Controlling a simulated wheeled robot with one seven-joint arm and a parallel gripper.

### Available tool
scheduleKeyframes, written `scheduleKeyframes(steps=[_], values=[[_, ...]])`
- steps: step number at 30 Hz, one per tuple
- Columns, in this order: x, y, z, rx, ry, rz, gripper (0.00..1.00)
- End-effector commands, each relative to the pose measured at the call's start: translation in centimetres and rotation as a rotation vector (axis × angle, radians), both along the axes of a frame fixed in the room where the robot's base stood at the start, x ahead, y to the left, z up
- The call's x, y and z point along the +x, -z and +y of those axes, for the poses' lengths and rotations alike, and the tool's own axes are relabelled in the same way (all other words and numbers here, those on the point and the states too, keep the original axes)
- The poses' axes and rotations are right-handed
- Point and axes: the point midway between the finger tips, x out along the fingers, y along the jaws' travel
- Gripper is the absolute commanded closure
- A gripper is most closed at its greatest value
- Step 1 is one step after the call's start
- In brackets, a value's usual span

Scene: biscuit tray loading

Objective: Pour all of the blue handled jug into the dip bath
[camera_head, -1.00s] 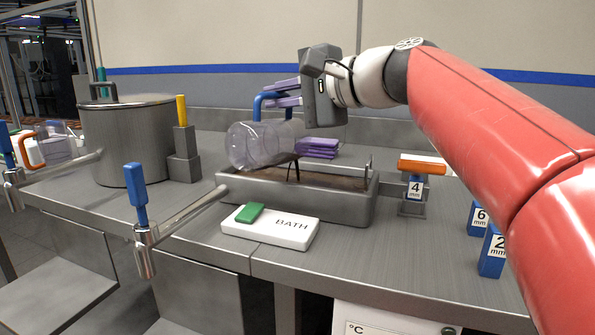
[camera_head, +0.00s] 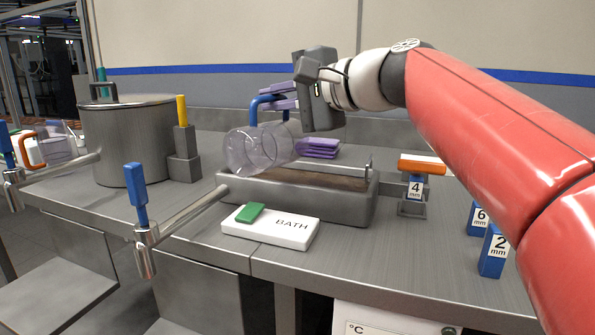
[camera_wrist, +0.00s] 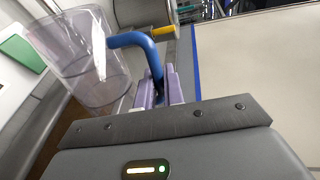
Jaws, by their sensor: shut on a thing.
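In the wrist view the clear jug body (camera_wrist: 92,60) and blue handle (camera_wrist: 130,40) show, with the gripper pads (camera_wrist: 160,88) closed around the handle.
A white BATH sign (camera_head: 290,236) with a green block stands before the bath. A large steel pot (camera_head: 130,150) and tap with blue lever (camera_head: 138,195) are at left. Purple items (camera_head: 318,148) lie behind. Gauge blocks, one marked 4 mm (camera_head: 415,188), stand at right.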

Motion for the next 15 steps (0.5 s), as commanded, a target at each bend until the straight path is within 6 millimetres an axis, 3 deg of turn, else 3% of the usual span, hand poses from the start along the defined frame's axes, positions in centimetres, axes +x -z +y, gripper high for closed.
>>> scheduleKeyframes(steps=[8, 15], values=[[-0.9, 0.4, 0.6, -0.056, 0.002, -0.082, 1.00], [-2.9, 2.0, 1.9, -0.150, 0.001, -0.219, 1.00]])
